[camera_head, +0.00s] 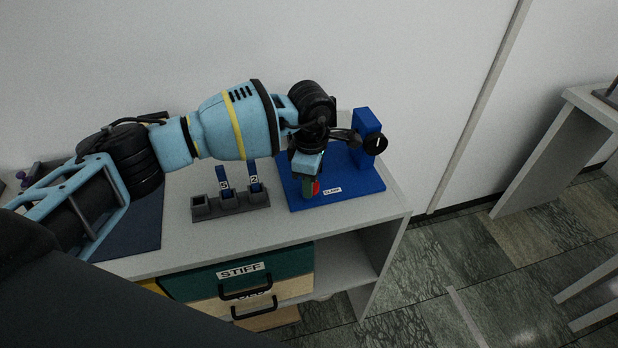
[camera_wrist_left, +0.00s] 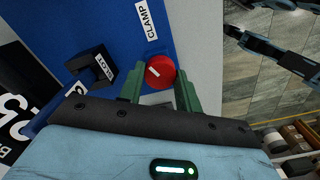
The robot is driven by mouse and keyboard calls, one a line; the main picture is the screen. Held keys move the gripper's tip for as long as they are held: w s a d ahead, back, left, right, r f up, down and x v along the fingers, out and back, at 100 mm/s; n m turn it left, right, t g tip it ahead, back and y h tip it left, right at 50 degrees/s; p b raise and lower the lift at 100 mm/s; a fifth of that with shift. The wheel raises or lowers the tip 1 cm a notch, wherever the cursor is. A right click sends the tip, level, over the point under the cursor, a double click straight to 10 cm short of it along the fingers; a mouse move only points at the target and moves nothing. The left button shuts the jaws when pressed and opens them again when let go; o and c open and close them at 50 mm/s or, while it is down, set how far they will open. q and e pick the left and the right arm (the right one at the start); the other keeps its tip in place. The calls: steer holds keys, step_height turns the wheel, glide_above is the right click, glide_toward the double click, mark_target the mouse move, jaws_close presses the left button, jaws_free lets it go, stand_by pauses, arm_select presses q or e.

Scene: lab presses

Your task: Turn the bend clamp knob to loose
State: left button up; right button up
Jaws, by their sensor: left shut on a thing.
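The bend clamp knob is a round red knob (camera_head: 316,187) with a white mark on its face. It sits beside the CLAMP label at the front of the blue fixture base (camera_head: 357,184). My left gripper (camera_head: 309,184) reaches down over it from above. In the left wrist view the red knob (camera_wrist_left: 161,72) lies between the two green fingertips (camera_wrist_left: 161,84), which are shut on it. The white mark runs slantwise across the knob's face. In the head view the wrist hides part of the knob.
A blue post (camera_head: 367,124) with a black disc (camera_head: 375,145) rises at the base's back right. A grey rack (camera_head: 230,204) with numbered blue pieces stands left of the base. A green STIFF drawer (camera_head: 232,275) is below the grey tabletop. Bare tabletop (camera_head: 270,232) lies in front.

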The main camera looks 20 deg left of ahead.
arm_select(q)
steer(key=n, duration=0.1)
steer(key=n+p, duration=0.1)
steer(key=n, duration=0.2)
steer(key=shift+r+n+p, duration=0.3)
steer(key=shift+p, duration=0.05)
steer(key=n+p, duration=0.1)
steer(key=n, duration=0.1)
steer(key=shift+n, duration=0.4)
steer(key=n, duration=0.3)
steer(key=shift+f+p, duration=0.2)
steer(key=shift+p, duration=0.1)
steer(key=shift+n, duration=1.1)
arm_select(e)
steer(key=w+r+t, duration=0.1)
steer(key=w+r, duration=0.3)
steer(key=r, duration=0.1)
steer(key=shift+d, duration=0.35)
steer(key=shift+w, duration=0.1)
arm_select(q)
steer(key=o, duration=1)
steer(key=shift+f, duration=0.1)
steer(key=shift+r, duration=3.95)
arm_select(e)
steer(key=shift+f, duration=0.15)
